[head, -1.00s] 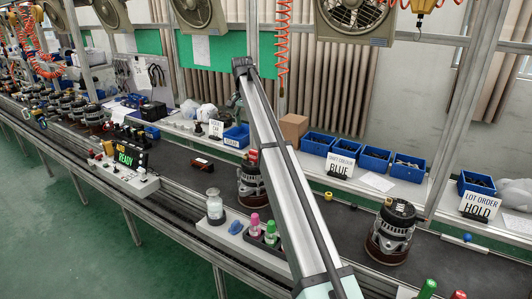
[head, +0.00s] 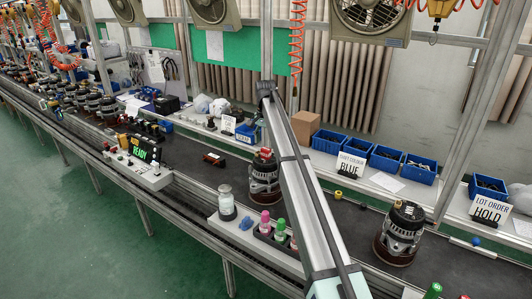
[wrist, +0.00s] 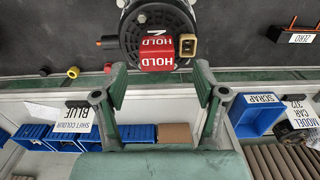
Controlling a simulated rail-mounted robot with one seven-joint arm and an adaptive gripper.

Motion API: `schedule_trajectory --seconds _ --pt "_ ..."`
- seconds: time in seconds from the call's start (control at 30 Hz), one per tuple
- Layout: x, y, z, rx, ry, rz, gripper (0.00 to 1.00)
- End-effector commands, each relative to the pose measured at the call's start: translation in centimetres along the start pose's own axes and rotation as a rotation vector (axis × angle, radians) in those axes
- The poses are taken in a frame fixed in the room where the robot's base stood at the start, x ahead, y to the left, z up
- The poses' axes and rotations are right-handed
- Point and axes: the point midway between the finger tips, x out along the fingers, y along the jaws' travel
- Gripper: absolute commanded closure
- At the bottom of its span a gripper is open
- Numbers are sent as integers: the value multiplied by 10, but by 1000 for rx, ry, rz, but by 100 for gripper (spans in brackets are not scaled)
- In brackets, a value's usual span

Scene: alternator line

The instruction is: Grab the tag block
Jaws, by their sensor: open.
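The tag block is a red block marked HOLD (wrist: 156,56), on the near side of a dark round alternator (wrist: 150,22) in the wrist view. In the head view a small red patch tops the alternator (head: 264,180) just left of my arm. My gripper (wrist: 161,76) is open and empty, its two fingers pointing toward the block. The block lies just beyond the fingertips, roughly centred between them; contact is not visible. In the head view my gripper cannot be made out behind my arm.
A yellow connector (wrist: 187,44) sits beside the block. Blue bins (wrist: 63,137) and a SCRAP bin (wrist: 254,116) line the shelf. A glass jar (head: 226,203) and coloured bottles (head: 279,230) stand near the belt's front edge. Another alternator (head: 399,233) stands to the right.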

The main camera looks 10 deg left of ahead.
Motion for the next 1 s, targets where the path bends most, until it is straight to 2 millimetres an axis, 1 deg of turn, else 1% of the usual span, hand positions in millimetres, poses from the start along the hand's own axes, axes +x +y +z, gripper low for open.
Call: schedule_trajectory --seconds 0.17,0.33,0.4,0.5,0.6,0.73,0.77,0.8,0.87,0.9,0.93,1.0 --pt "8 1 0 0 0 0 29" --pt "28 5 2 0 -1 1 29" --pt "39 4 1 0 -1 1 29" --pt "49 4 1 0 0 0 29" --pt "53 4 1 0 1 -1 29" --pt "53 3 1 0 1 -1 29" --pt "53 3 1 0 1 -1 33" --pt "53 3 1 0 1 -1 47" --pt "53 3 1 0 1 0 68" --pt "53 3 1 0 1 0 82" --pt "53 3 1 0 1 0 88" --pt "53 3 1 0 1 0 89"
